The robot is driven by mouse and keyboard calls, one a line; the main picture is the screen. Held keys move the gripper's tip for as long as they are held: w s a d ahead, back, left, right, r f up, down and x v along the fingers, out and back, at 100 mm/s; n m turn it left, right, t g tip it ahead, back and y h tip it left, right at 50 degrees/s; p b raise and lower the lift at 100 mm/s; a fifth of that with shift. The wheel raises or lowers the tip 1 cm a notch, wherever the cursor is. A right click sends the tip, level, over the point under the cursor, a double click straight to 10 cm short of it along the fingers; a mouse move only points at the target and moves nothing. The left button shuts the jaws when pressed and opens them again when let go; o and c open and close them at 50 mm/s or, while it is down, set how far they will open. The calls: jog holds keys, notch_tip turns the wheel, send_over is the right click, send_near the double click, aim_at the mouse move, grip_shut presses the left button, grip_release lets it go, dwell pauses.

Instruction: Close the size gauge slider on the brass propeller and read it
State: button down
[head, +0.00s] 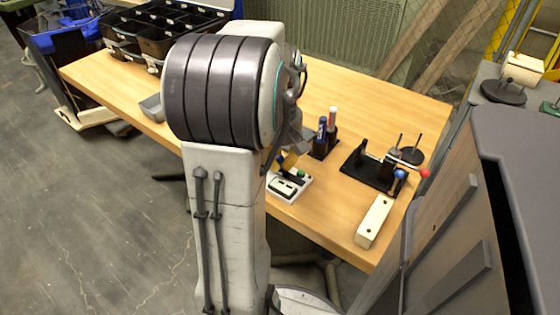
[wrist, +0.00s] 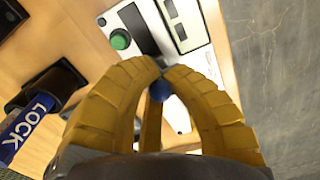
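The white size gauge (head: 300,190) with a dark slot and a green button lies at the table's front edge, partly hidden by my arm. In the wrist view its white panel (wrist: 190,12) with dark windows and its green button (wrist: 120,39) lie beyond my fingers. My gripper (wrist: 160,64) has its two yellow fingers drawn together at the tips, close to the panel. A blue round knob (wrist: 160,91) shows between the fingers; I cannot tell whether they grip it. My gripper also shows in the head view (head: 288,162), mostly hidden. I cannot make out the brass propeller.
A black holder (head: 324,148) with markers stands behind the gauge. A blue tube marked LOCK (wrist: 25,130) lies left in the wrist view. A black stand (head: 370,172) with rods and a cream block (head: 375,221) are at right. Dark bins (head: 155,40) sit far left.

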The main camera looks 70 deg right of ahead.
jog(key=shift+r, duration=0.1)
jog(key=shift+w+d+r+p, duration=0.1)
jog(key=shift+w+d+p, duration=0.2)
jog(key=shift+w+p, duration=0.35)
jog(key=shift+w+d, duration=0.1)
jog(key=shift+w, duration=0.3)
jog(key=c, duration=1.2)
grip_release()
jog(key=shift+o, duration=0.2)
notch_tip(320, 180, up, 12)
jog(key=shift+s, duration=0.1)
